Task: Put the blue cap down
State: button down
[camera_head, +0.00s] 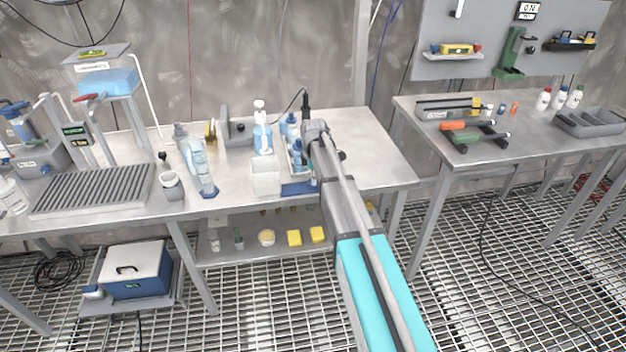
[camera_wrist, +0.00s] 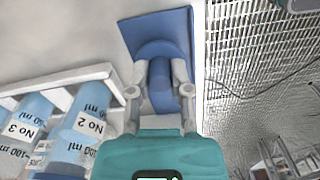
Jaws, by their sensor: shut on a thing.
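The blue cap (camera_wrist: 160,88) is between the two pale fingers of my gripper (camera_wrist: 159,82) in the wrist view. The fingers are shut on it. A flat blue pad (camera_wrist: 182,24) lies just beyond the cap, by the table edge. The cap's far end overlaps the pad in this view; I cannot tell whether it touches it. The pad also shows in the head view (camera_head: 297,189), partly behind my arm. In the head view my arm hides the fingers and the cap.
A white rack (camera_wrist: 64,77) holding bottles marked No 2 and No 3 stands close left of my gripper. A white bin (camera_head: 266,177) stands left of the pad. The table's front edge and grated floor (camera_wrist: 250,70) lie to the right in the wrist view.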

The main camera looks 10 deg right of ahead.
jog(key=shift+f, duration=0.15)
jog(key=c, duration=0.5)
grip_release()
jog(key=shift+c, duration=0.2)
jog(key=shift+r, duration=0.2)
notch_tip(320, 180, up, 12)
jog(key=p, duration=1.2)
